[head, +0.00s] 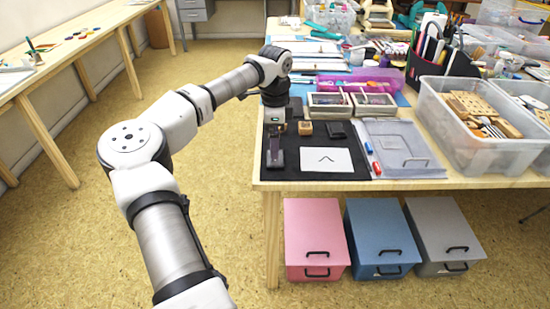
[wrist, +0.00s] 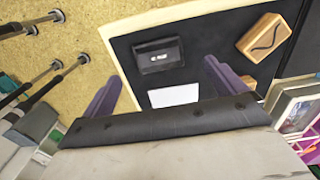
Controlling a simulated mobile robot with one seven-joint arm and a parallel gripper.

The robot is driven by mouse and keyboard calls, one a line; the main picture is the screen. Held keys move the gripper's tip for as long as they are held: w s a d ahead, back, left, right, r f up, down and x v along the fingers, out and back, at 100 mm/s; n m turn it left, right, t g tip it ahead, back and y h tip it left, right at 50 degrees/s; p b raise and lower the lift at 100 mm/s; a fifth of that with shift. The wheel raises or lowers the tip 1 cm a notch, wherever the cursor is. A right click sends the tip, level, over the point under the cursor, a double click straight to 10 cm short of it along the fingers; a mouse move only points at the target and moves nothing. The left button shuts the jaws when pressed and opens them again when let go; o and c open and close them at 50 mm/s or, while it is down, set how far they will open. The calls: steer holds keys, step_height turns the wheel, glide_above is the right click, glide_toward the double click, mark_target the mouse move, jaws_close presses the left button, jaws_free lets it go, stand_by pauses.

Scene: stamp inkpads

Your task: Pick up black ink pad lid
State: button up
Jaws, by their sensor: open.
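A black rectangular ink pad lid (wrist: 159,55) with a small white label lies flat on the dark mat (wrist: 210,42) in the wrist view. My gripper (wrist: 163,78) is open and empty. Its two purple fingers are apart, one either side of the lid's lower part as seen there, with the lid just ahead of them; no contact shows.
A white card (head: 327,159) lies on the mat and is partly hidden in the wrist view. A wooden stamp (head: 305,128) lies behind it. Two trays (head: 330,106) stand at the back. Markers (head: 373,158) and a clear folder (head: 400,148) lie right. The table edge is close.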

steer(key=shift+s+a+f+p, duration=0.1)
steer(key=shift+f+p, duration=0.45)
steer(key=shift+f, duration=2.45)
steer(key=c, duration=1)
steer(key=shift+r, duration=0.1)
steer(key=shift+c, duration=0.2)
